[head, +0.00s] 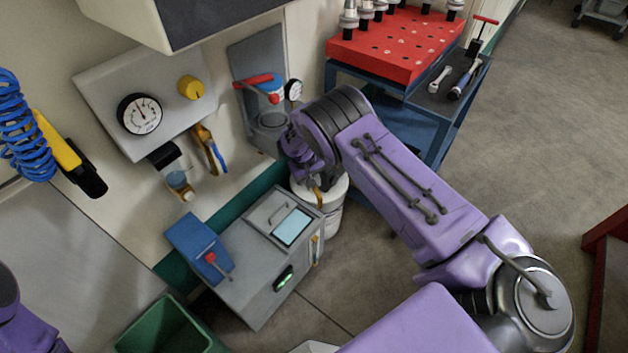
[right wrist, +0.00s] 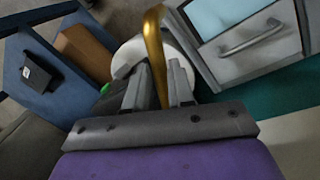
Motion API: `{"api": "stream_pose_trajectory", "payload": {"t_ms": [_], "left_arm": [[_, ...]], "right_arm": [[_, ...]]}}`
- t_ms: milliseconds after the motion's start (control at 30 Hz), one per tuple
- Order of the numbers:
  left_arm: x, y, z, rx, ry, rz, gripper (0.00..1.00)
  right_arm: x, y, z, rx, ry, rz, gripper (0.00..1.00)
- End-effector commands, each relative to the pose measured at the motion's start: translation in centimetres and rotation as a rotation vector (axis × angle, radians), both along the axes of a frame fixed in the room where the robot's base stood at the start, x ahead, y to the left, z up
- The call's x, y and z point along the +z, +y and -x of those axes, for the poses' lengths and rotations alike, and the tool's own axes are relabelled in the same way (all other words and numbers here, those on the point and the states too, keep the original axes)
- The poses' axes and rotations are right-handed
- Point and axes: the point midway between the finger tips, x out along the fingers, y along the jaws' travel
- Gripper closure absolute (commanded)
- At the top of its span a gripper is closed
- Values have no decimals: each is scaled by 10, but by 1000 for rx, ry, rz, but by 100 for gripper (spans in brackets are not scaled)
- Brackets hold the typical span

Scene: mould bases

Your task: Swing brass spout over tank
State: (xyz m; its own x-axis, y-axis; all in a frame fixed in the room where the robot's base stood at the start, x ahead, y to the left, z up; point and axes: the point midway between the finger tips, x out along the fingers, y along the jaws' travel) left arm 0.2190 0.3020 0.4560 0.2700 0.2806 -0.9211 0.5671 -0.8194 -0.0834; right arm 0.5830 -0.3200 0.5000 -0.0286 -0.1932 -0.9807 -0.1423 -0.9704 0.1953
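The brass spout (right wrist: 153,45) is a curved golden tube in the right wrist view, rising between the two fingers of my right gripper (right wrist: 160,82). The fingers look closed around it. In the head view only a small brass piece (head: 318,198) shows below my right gripper (head: 308,182), which the wrist partly hides. A grey box (head: 262,280) with a lid handle and pale screen stands just left and below; it looks like the tank. A white round drum (head: 332,222) stands behind it, under the gripper. My left gripper is out of view.
A blue box with a red lever (head: 200,245) adjoins the grey box. A gauge panel (head: 145,100) is on the wall. A blue cart with a red top (head: 395,45) stands behind my right arm. A green bin (head: 165,330) is at lower left.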

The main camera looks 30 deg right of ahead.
Motion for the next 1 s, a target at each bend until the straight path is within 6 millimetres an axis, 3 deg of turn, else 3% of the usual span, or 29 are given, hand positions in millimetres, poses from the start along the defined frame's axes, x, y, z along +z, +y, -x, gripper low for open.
{"api": "stream_pose_trajectory", "payload": {"t_ms": [367, 700, 1000], "left_arm": [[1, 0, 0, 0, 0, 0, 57], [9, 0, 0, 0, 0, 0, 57], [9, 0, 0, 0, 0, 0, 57]], "right_arm": [[4, 0, 0, -1, -2, -1, 56], [64, 11, -2, 0, -3, 0, 56], [74, 14, -2, -1, 1, 0, 56]]}}
